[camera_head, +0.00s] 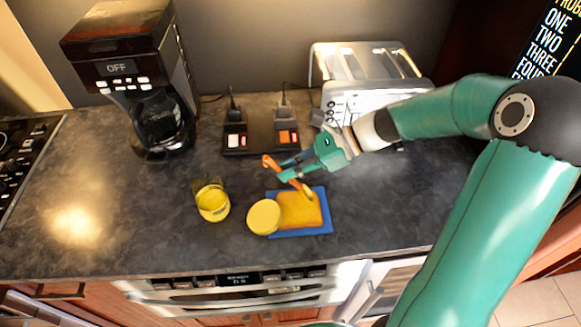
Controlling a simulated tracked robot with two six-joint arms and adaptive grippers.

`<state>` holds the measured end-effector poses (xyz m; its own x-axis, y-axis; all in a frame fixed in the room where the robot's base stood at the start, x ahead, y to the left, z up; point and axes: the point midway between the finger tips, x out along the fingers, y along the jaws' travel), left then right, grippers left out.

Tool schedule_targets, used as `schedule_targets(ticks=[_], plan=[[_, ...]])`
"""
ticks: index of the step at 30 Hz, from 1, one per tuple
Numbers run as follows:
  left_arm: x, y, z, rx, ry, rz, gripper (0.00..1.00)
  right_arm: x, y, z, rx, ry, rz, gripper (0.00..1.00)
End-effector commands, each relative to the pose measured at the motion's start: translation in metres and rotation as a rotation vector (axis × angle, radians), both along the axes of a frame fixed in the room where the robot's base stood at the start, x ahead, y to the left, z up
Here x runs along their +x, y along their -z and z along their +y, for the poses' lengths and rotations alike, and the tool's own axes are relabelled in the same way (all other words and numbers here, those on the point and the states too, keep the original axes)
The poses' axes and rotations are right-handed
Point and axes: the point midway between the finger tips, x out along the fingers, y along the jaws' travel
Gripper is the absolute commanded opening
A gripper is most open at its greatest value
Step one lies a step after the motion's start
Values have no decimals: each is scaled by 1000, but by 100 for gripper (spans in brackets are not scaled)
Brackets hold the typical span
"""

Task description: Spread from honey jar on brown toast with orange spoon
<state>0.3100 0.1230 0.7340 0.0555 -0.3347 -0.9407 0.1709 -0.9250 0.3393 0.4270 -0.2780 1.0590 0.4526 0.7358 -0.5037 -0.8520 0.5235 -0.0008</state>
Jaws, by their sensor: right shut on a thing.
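The honey jar (212,203) is a short yellow glass jar standing on the counter, left of the blue board (318,232). A round yellow disc (264,217), perhaps its lid, lies at the board's left edge. The brown toast (300,212) lies on the board and looks golden on top. My right gripper (287,168) is shut on the orange spoon (270,162), above the back of the toast. The spoon slants down to the right, and its yellowish end is over or on the toast's upper right part; I cannot tell whether it touches. My left gripper is out of view.
A black coffee maker (135,70) stands at the back left and a silver toaster (365,75) at the back right. Two dark devices (236,135) with orange and white parts sit between them. The counter (120,215) is clear at the left.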

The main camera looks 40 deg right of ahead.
Motion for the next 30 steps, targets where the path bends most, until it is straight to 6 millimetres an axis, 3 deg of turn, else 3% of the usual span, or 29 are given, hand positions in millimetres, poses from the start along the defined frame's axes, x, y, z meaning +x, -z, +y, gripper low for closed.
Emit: schedule_targets(ticks=[15, 30], plan=[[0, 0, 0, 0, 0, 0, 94, 12, 0, 21, 1, -2, 1, 0], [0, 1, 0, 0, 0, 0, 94, 14, 0, 24, 2, 0, 1, 0]])
